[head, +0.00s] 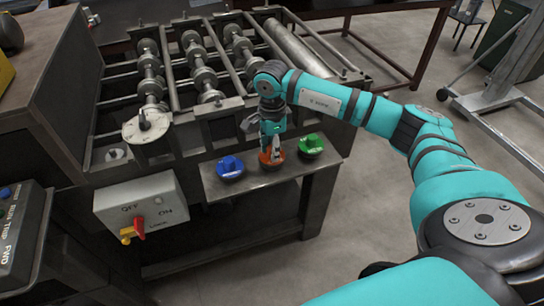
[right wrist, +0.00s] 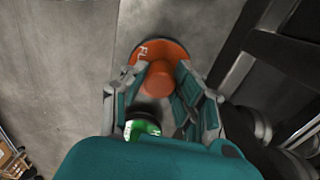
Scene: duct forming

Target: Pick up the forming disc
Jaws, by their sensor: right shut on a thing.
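An orange forming disc (head: 265,160) with a raised knob is at the small side shelf (head: 213,184), between a blue disc (head: 231,166) and a green disc (head: 311,144). My right gripper (head: 271,146) comes down from above and is shut on the orange disc's knob. In the right wrist view the orange disc (right wrist: 165,50) sits between the fingertips of my right gripper (right wrist: 160,76). The green disc (right wrist: 142,128) shows there partly hidden by the gripper. I cannot tell whether the orange disc touches the shelf. My left gripper is out of view.
A forming machine with rollers (head: 205,80) stands right behind the shelf. A switch box (head: 141,208) with a red and yellow switch is at the left. A control panel (head: 20,240) is at the far left edge. Open floor (head: 370,190) lies right of the shelf.

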